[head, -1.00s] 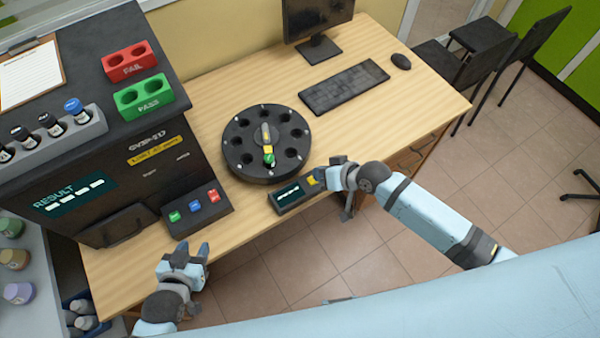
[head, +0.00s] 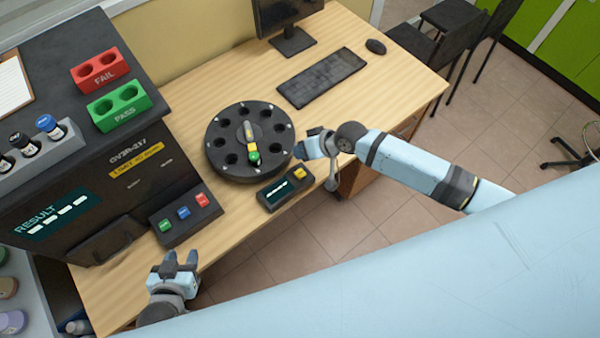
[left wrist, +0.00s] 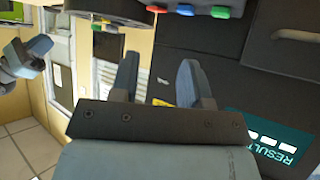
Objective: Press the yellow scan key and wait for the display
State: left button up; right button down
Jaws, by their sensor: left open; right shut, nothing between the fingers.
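The yellow scan key (head: 299,173) is on the right end of a small dark scanner box (head: 277,197) at the front of the wooden table. The box has a small lit display (head: 279,190) whose text is too small to read. My right gripper (head: 304,146) is shut and empty, a little behind and above the yellow key, apart from it. My left gripper (head: 181,258) is open and empty near the table's front edge, below the button panel. Its two fingers also show in the left wrist view (left wrist: 158,80).
A black round carousel (head: 247,143) stands just behind the scanner. A dark analyser with a RESULT screen (head: 58,215) showing dashes and a button panel (head: 186,215) fills the left. Red FAIL (head: 100,72) and green PASS (head: 119,106) racks sit on top. A keyboard (head: 322,78) lies further back.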

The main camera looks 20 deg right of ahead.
jog(key=b, duration=0.5)
send_over(301, 172)
notch_tip(301, 172, down, 6)
jog(key=shift+w+d+f, duration=0.1)
jog(key=shift+f+b, duration=0.5)
jog(key=shift+f, duration=0.3)
dwell(0.9)
jog(key=shift+f, duration=0.4)
jog(key=shift+f+b, duration=0.4)
jog(key=shift+f, duration=0.15)
dwell(0.6)
jog(key=shift+r, duration=0.1)
jog(key=shift+r+p, duration=0.85)
jog(key=shift+p, duration=0.1)
